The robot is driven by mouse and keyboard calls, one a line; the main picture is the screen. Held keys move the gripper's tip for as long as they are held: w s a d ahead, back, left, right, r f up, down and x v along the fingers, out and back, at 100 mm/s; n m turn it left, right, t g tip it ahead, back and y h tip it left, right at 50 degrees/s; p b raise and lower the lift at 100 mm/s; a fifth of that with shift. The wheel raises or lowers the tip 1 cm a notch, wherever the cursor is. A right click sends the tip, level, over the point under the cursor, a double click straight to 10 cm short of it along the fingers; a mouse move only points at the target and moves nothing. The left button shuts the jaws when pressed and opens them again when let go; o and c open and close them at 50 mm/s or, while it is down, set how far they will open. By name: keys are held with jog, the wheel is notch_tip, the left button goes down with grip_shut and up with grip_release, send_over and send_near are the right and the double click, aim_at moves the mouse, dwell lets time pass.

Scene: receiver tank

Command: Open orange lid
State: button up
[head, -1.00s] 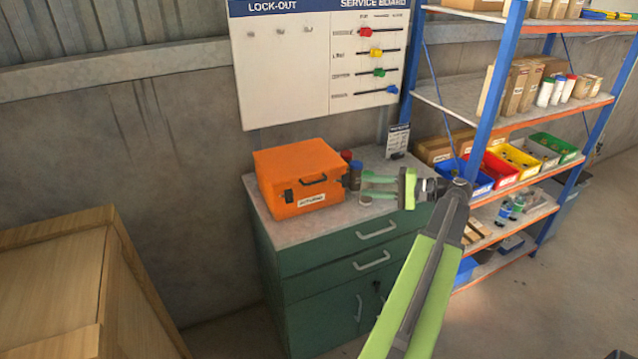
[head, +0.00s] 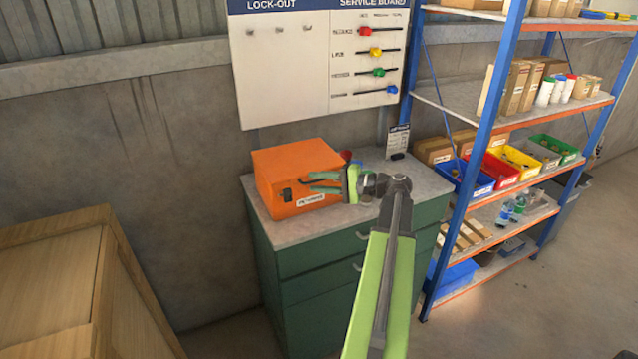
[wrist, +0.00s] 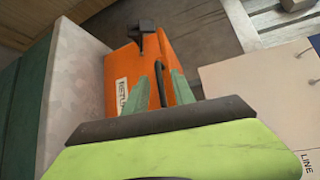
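The orange box (head: 290,165) stands on the green cabinet, and its orange lid (head: 297,153) looks shut. A black latch (head: 287,195) and a white label (head: 311,199) are on its front. My gripper (head: 313,183) is in front of the box, with its two green fingers apart and nothing seen held. It hides part of the box front in the head view. In the wrist view the fingers (wrist: 149,98) point at the box front (wrist: 182,68), and the black handle (wrist: 158,60) shows just beyond and between them. I cannot tell whether they touch it.
A service board (head: 290,75) hangs behind. A blue-post shelf (head: 497,100) with bins stands at right, and a wooden crate (head: 50,270) at lower left.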

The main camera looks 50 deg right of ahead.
jog(key=shift+c, duration=0.3)
grip_shut()
dwell(1.1)
